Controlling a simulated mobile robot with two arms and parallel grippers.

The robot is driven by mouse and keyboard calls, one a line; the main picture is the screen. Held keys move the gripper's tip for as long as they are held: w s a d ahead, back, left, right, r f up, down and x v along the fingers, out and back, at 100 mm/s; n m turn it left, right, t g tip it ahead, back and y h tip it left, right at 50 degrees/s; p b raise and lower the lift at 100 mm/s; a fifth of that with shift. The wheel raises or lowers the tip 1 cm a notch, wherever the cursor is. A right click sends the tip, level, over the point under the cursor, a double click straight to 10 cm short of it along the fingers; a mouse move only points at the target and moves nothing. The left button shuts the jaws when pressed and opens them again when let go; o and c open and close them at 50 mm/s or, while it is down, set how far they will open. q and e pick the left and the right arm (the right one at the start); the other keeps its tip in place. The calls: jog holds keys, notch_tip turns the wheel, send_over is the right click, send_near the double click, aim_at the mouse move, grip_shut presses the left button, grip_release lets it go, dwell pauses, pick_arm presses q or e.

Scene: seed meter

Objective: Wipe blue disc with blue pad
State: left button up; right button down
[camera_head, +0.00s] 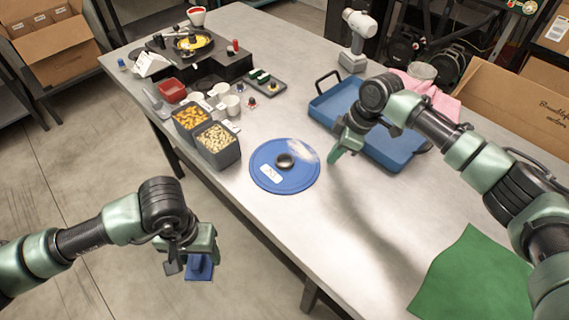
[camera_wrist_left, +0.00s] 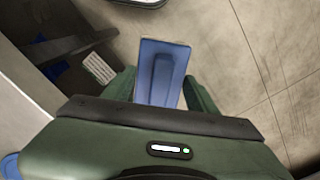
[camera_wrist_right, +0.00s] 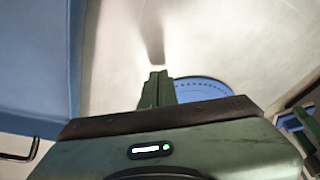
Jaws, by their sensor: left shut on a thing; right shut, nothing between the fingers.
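The blue disc (camera_head: 262,177) lies flat on the metal table, with a dark round knob at its middle, a white label, and a whitish dusty smear on its upper right part. Its edge also shows in the right wrist view (camera_wrist_right: 200,90). My left gripper (camera_head: 192,262) is shut on the blue pad (camera_head: 201,268), off the table's front left side above the floor. The pad shows between the fingers in the left wrist view (camera_wrist_left: 160,72). My right gripper (camera_head: 336,156) is shut and empty, just right of the disc above the table.
A blue tray (camera_head: 390,150) lies right of the disc behind my right arm. Dark bins of orange and pale seeds (camera_head: 216,144) stand left of the disc. A green mat (camera_head: 474,278) lies at the near right. Table between disc and mat is clear.

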pick_arm(q)
jog(key=shift+f, duration=0.25)
pick_arm(e)
jog(key=shift+f, duration=0.65)
pick_arm(q)
jog(key=shift+r, duration=0.15)
pick_arm(e)
jog(key=shift+r, duration=0.1)
